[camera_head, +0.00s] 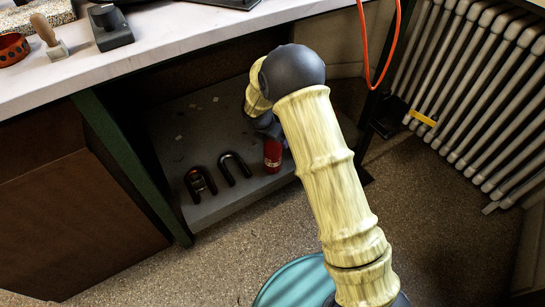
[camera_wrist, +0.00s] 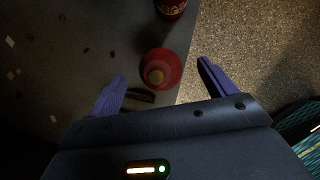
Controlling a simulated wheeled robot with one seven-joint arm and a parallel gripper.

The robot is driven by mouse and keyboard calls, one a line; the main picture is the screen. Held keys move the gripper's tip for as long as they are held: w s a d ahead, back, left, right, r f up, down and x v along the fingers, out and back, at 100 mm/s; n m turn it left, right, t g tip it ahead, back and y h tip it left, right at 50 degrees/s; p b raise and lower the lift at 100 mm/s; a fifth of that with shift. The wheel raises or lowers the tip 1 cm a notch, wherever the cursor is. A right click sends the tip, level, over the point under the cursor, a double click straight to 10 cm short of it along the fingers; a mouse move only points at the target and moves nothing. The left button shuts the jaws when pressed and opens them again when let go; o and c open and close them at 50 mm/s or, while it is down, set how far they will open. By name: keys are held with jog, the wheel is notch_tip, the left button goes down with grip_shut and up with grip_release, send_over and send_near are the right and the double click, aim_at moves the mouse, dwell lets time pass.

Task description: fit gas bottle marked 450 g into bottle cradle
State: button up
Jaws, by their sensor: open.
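A red bottle (camera_head: 272,155) stands on the low grey shelf under the bench, near its front edge. In the wrist view, a red bottle with a brass-coloured top (camera_wrist: 157,74) is between and just beyond my open fingers, seen from above. A second red bottle with pale lettering (camera_wrist: 171,8) shows at the top edge of that view. No weight marking is readable, so I cannot tell which is the 450 g one. My gripper (camera_wrist: 162,70) is open and empty; in the head view the arm partly hides it. I cannot make out the bottle cradle for certain.
Two dark U-shaped pieces (camera_head: 217,175) lie on the shelf left of the bottle. A green bench post (camera_head: 130,160) bounds the opening on the left. An orange hose (camera_head: 386,50) hangs right of my arm, before a white radiator (camera_head: 480,80).

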jog(key=b+x, duration=0.2)
jog(key=x, duration=0.2)
jog(key=shift+a, duration=0.1)
jog(key=shift+c, duration=0.4)
jog(key=shift+w+r, duration=0.15)
grip_shut()
